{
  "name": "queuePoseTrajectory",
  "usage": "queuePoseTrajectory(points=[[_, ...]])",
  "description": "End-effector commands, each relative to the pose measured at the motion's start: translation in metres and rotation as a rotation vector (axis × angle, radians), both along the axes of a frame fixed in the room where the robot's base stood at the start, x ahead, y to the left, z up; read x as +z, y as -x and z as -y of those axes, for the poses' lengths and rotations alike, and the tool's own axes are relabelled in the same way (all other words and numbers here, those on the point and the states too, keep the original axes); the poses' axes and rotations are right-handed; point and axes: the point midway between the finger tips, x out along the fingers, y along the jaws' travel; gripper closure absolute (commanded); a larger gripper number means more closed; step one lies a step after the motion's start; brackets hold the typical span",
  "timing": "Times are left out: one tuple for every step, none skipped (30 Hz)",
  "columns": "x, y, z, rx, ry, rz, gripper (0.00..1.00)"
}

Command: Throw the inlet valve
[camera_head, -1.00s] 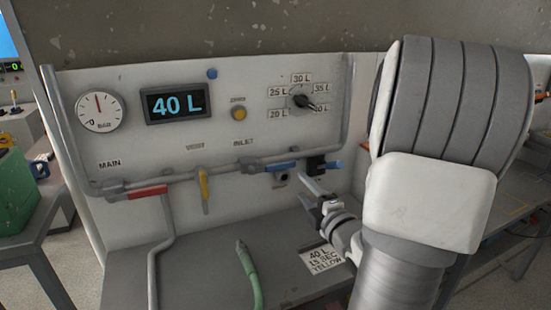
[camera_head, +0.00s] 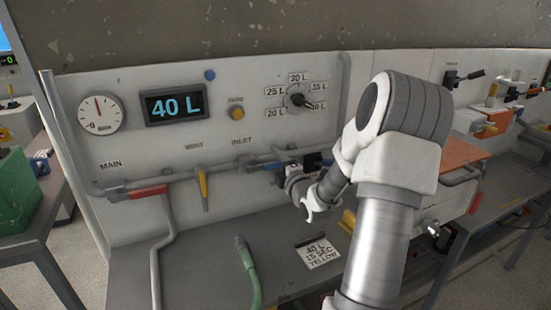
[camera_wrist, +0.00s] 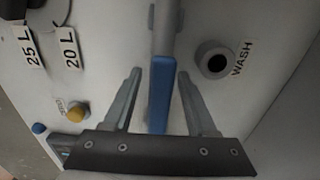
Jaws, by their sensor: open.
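The inlet valve's blue lever (camera_wrist: 159,95) lies lengthwise between the two fingers of my gripper (camera_wrist: 160,74) in the wrist view. The fingers are open with a gap on each side of the lever. In the head view the blue lever (camera_head: 272,166) is on the pipe below the INLET label (camera_head: 241,140). My gripper (camera_head: 283,168) is right at it there, and my wrist hides part of the lever and the fingers.
The red MAIN lever (camera_head: 149,193) and the yellow VENT lever (camera_head: 202,184) are to the left. The display (camera_head: 174,104) reads 40 L, and the dial (camera_head: 299,98) points near 40 L. A WASH port (camera_wrist: 214,60) is beside the lever.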

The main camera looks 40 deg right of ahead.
Motion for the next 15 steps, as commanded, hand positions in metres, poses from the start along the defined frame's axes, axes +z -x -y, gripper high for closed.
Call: queuePoseTrajectory(points=[[0.0002,-0.0037,0.0009,0.0,-0.001,0.001,0.43],[0.0,-0.0051,0.0012,0.0,-0.001,0.0,0.43],[-0.0001,-0.0064,0.0016,-0.001,-0.001,0.0,0.43],[-0.0001,-0.0072,0.0018,-0.001,-0.001,0.0,0.43],[-0.0001,-0.0077,0.0021,-0.001,0.0,0.0,0.43],[-0.0001,-0.0081,0.0022,-0.001,0.0,0.0,0.43],[0.0,-0.0082,0.0022,-0.001,0.0,0.0,0.43],[0.0,-0.0083,0.0022,-0.001,0.0,0.0,0.43],[0.0,-0.0082,0.0022,-0.001,0.0,0.0,0.43],[0.0,-0.0081,0.0021,-0.001,0.0,0.0,0.43],[0.0,-0.0081,0.0021,-0.001,0.0,0.0,0.43],[0.0,-0.008,0.002,-0.001,0.0,0.0,0.43],[0.0,-0.008,0.002,-0.001,0.0,0.0,0.48],[0.0,-0.008,0.002,-0.001,0.0,0.0,0.53],[0.0,-0.008,0.002,-0.001,0.0,0.0,0.6]])
